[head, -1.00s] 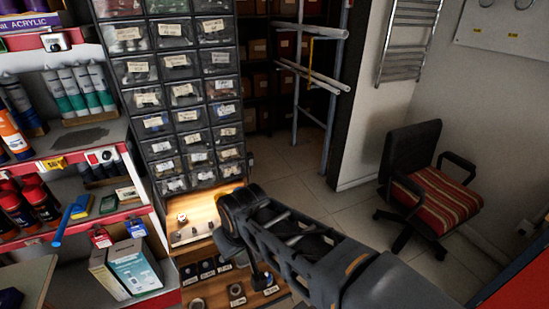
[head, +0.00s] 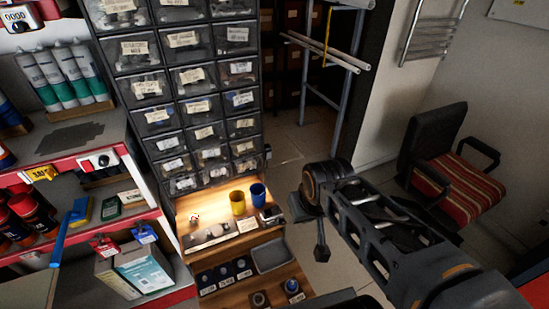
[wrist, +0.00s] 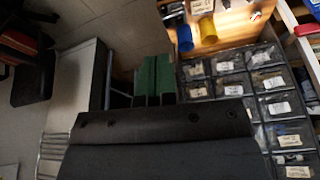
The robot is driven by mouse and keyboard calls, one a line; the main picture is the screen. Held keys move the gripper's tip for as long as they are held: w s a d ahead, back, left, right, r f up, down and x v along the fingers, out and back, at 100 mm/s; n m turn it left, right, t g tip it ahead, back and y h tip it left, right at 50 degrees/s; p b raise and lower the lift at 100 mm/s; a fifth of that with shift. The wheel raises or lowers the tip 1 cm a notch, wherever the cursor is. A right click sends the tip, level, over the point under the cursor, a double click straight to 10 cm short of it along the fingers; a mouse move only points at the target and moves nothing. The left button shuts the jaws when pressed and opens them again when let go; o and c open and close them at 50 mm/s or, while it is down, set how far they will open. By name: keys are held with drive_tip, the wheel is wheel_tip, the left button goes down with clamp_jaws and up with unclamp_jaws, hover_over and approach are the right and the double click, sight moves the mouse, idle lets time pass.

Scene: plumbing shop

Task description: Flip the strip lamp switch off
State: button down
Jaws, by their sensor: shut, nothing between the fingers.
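Warm strip-lamp light falls on the wooden work shelf (head: 222,203) below the drawer cabinet, so the lamp is on. The lamp itself is hidden under the cabinet. A small white-and-red piece (head: 195,217) at the left of the lit shelf may be its switch; it is too small to read its setting. It also shows at the top right of the wrist view (wrist: 255,15). My gripper (head: 321,246) is shut and empty, pointing down to the right of the lit shelf, apart from it. In the wrist view, its dark body covers the lower middle.
A yellow cup (head: 238,203) and a blue cup (head: 258,195) stand on the lit shelf. The drawer cabinet (head: 190,77) rises above it. Shelves with a red edge (head: 60,173) stand close on the left. A striped chair (head: 460,185) is at the right, with open floor between.

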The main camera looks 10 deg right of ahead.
drive_tip(key=w+d+f+n+t+b, duration=0.1)
drive_tip(key=w+d+f+n+t, duration=0.15)
drive_tip(key=w, duration=0.45)
drive_tip(key=w+d+f+n+t+b, duration=0.1)
drive_tip(key=w+f+n+t+b, duration=0.15)
drive_tip(key=w, duration=0.45)
drive_tip(key=n+t+y+b, duration=0.3)
drive_tip(key=n+t, duration=0.6)
drive_tip(key=n, duration=0.4)
approach(270, 154)
drive_tip(key=s+d, duration=0.2)
drive_tip(key=s, duration=0.4)
drive_tip(key=shift+a+f+n+t+y, duration=0.25)
drive_tip(key=shift+f+n+t+y, duration=0.15)
drive_tip(key=shift+f+n+t, duration=0.45)
drive_tip(key=shift+f, duration=0.15)
drive_tip(key=p+x, duration=0.2)
drive_tip(key=x, duration=1.1)
drive_tip(key=shift+w+f, duration=0.1)
drive_tip(key=shift+w, duration=0.15)
drive_tip(key=shift+w+a, duration=0.1)
drive_tip(key=shift+w, duration=0.05)
